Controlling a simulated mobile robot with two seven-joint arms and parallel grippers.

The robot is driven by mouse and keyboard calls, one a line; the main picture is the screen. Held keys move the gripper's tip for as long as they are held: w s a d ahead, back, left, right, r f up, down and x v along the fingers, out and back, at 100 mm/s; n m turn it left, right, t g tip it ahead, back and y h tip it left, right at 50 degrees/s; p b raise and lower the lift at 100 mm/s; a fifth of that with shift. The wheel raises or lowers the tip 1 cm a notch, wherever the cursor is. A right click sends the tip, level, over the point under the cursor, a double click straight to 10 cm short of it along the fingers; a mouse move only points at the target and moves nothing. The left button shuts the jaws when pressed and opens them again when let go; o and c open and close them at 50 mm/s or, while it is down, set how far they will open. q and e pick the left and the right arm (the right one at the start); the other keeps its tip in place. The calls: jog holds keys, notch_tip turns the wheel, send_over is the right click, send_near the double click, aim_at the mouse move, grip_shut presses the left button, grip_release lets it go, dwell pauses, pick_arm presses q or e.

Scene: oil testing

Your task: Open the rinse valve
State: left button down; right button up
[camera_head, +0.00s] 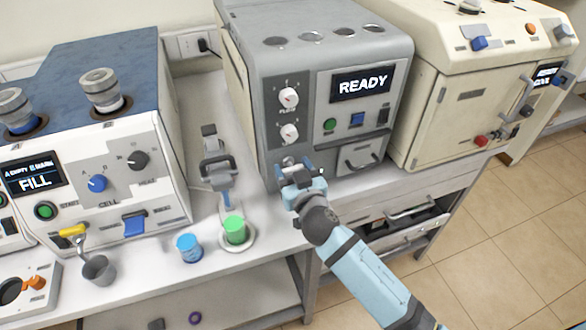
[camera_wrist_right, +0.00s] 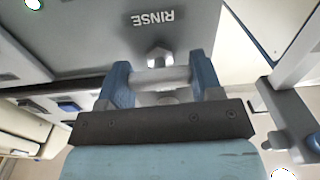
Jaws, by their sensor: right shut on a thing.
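The rinse valve is on the lower front of the grey machine (camera_head: 250,120) whose screen reads READY. In the right wrist view, the upside-down RINSE label (camera_wrist_right: 153,18) is on the panel above the valve handle (camera_wrist_right: 160,76), a pale bar lying crosswise. My right gripper (camera_head: 294,169) is at the lower left of the machine's front. Its blue fingers are on both ends of the handle, and it is shut on it. The gripper mostly hides the valve in the head view. My left gripper is not in view.
The FILL machine (camera_head: 130,165) is at left, a cream machine (camera_head: 455,90) at right. Drawers are below the counter.

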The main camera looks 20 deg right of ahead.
jog(key=n, duration=0.4)
jog(key=shift+r+n, duration=0.1)
jog(key=shift+n, duration=0.2)
jog(key=n+p, duration=0.1)
jog(key=n, duration=0.3)
jog(key=shift+n, duration=0.3)
jog(key=n+p, duration=0.1)
jog(key=n, duration=0.3)
jog(key=shift+n+p, duration=0.7)
jog(key=shift+n, duration=1.4)
jog(key=shift+w, duration=0.1)
jog(key=o, duration=0.9)
jog(key=shift+f, duration=0.2)
